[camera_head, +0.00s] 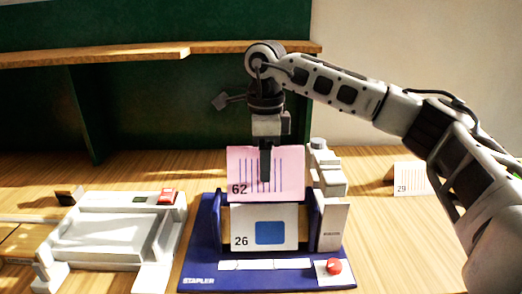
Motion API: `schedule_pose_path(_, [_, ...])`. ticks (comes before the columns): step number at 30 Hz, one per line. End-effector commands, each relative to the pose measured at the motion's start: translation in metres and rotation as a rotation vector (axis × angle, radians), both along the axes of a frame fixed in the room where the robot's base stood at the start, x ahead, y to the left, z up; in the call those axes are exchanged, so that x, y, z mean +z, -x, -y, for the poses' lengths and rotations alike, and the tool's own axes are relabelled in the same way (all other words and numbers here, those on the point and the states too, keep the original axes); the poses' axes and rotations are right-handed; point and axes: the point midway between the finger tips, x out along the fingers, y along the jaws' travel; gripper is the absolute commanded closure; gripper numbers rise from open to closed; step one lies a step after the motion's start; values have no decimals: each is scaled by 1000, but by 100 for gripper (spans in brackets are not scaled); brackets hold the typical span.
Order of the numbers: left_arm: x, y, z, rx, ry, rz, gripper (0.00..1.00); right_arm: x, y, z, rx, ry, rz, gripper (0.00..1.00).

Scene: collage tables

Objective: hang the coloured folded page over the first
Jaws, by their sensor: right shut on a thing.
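My right gripper (265,178) points straight down and is shut on the pink folded page (292,170), marked 62 with blue vertical lines. The pink page is upright, just above and behind the white page (286,244), marked 26 with a blue square. The white page hangs at the front of the blue stapler (194,262). I cannot tell whether the pink page touches the stapler or the white page. My left gripper is out of view.
A white device (100,240) with a red button stands at the left. Another folded page (410,179), marked 29, stands at the right on the wooden table. A red button (334,267) is on the stapler base. A wooden shelf (100,54) runs along the back.

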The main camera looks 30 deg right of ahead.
Motion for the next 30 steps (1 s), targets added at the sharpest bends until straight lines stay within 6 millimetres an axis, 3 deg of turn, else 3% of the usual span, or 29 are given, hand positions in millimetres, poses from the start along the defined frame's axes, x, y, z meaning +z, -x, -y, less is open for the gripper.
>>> schedule_pose_path(30, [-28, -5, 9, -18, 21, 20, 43, -106, 0, 0, 1, -1, -1, 69])
